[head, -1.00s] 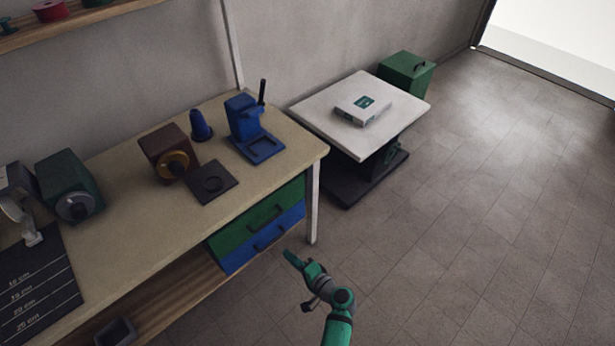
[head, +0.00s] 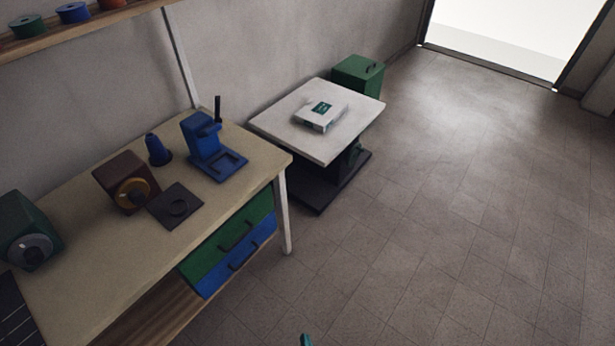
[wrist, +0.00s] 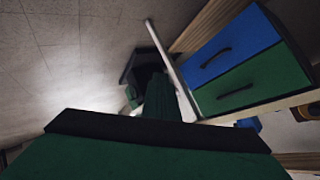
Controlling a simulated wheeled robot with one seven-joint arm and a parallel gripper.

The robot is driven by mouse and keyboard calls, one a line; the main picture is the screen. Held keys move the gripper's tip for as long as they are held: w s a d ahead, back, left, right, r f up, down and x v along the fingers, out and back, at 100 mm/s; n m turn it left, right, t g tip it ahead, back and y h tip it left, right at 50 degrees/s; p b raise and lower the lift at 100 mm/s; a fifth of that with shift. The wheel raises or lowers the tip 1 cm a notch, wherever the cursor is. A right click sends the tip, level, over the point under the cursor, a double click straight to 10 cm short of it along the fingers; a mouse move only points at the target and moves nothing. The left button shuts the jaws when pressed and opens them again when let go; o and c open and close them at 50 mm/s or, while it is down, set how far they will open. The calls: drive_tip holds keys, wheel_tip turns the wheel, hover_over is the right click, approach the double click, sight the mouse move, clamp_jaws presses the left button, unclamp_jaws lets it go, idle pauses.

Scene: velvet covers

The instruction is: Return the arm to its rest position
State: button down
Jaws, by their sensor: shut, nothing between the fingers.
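My gripper (wrist: 167,88) shows in the wrist view as dark green and black parts, with its fingers together and nothing held. It points toward the floor and the end of the workbench. In the head view only a small teal tip of my arm (head: 306,340) shows at the bottom edge; the rest is out of frame. The arm hangs in front of the bench, clear of its drawers.
The workbench (head: 88,258) carries several devices at left, with a green drawer (head: 226,244) and a blue drawer (head: 240,260) shut. A white-topped lift table (head: 345,124) holds a white box (head: 321,112). A green bin (head: 356,76) stands behind. Floor at right is clear.

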drive_tip(key=s+r+n+t, duration=0.1)
drive_tip(key=s+r, duration=0.3)
drive_tip(key=r, duration=0.4)
drive_tip(key=s+r+n+t+h, duration=0.1)
drive_tip(key=s+r, duration=0.3)
drive_tip(key=r, duration=0.5)
drive_tip(key=s+r+n+t+h, duration=0.1)
drive_tip(key=s+r+n+t, duration=0.1)
drive_tip(key=r, duration=0.7)
drive_tip(key=shift+s+d+n+t, duration=0.25)
drive_tip(key=shift+s+n, duration=0.35)
drive_tip(key=shift+s, duration=0.6)
